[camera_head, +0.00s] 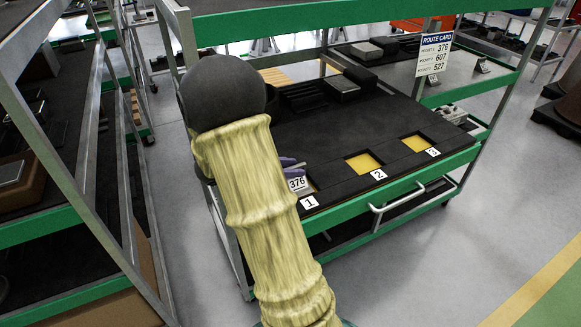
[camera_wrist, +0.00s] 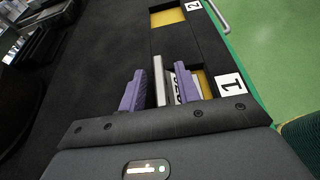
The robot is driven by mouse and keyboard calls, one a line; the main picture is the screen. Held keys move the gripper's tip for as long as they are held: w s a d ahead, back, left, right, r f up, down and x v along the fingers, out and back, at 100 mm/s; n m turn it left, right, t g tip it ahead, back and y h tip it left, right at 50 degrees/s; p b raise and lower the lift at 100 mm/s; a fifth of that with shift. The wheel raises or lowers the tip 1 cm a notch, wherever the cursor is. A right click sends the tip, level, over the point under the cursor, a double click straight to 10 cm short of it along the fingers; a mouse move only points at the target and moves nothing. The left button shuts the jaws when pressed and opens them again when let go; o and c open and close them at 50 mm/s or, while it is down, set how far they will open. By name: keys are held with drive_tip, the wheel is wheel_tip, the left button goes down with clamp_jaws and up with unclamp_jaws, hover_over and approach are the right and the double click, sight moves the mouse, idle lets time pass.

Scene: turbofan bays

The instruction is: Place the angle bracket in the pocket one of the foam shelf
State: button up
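The angle bracket (camera_wrist: 159,80) is a grey metal piece with a white tag reading 376; the tag also shows in the head view. My gripper (camera_wrist: 162,90) has purple fingers, one on each side of the bracket, and looks closed on it. The bracket is at pocket one (camera_wrist: 207,84), a yellow-floored cutout beside the label 1; whether it touches the pocket floor cannot be told. In the head view my gripper (camera_head: 292,167) is partly hidden by my sleeved arm. The black foam shelf (camera_head: 330,155) also has pockets two (camera_head: 364,163) and three (camera_head: 417,143), both empty.
A route card (camera_head: 434,54) on the cart's right side lists 376, 607 and 527. Dark and grey parts (camera_head: 341,88) lie at the shelf's back. A green-edged rack (camera_head: 75,195) stands close on the left.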

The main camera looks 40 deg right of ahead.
drive_tip(key=shift+r, duration=0.15)
drive_tip(key=shift+w+a, duration=0.1)
drive_tip(key=shift+a, duration=0.2)
drive_tip(key=b+v, duration=0.2)
drive_tip(key=v, duration=0.8)
drive_tip(key=shift+a+b, duration=0.2)
drive_tip(key=shift+b, duration=0.2)
drive_tip(key=shift+w+a+r, duration=0.1)
drive_tip(key=shift+a+r, duration=0.15)
drive_tip(key=shift+a, duration=0.2)
